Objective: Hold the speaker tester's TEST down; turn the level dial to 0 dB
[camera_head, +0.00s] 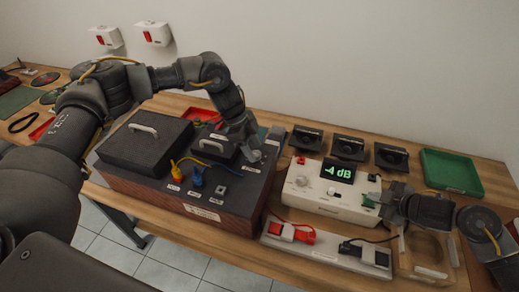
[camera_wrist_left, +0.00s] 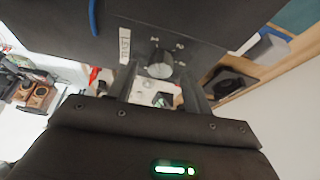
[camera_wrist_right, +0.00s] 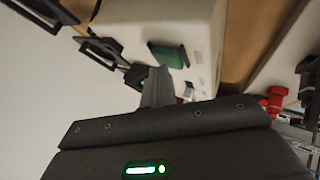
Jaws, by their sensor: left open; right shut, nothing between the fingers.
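The white tester (camera_head: 328,196) stands on the bench, and its display (camera_head: 339,171) reads -4 dB in green. A green key (camera_head: 370,201) is at its right end, and it shows in the right wrist view (camera_wrist_right: 168,54). I take it to be TEST, but its label is not readable. My right gripper (camera_head: 382,208) is shut and empty, its tips close by the key; contact is unclear. The grey level dial (camera_wrist_left: 160,66) sits on the dark box beside a LEVEL label. My left gripper (camera_head: 254,155) is open, with its fingers either side of the dial; grip contact cannot be told.
The dark-topped box (camera_head: 225,213) carries blue and yellow plugs. Several black speaker units (camera_head: 347,146) stand behind the tester. A green tray (camera_head: 451,172) is at right. A white strip (camera_head: 320,246) with red and black clamps lies in front.

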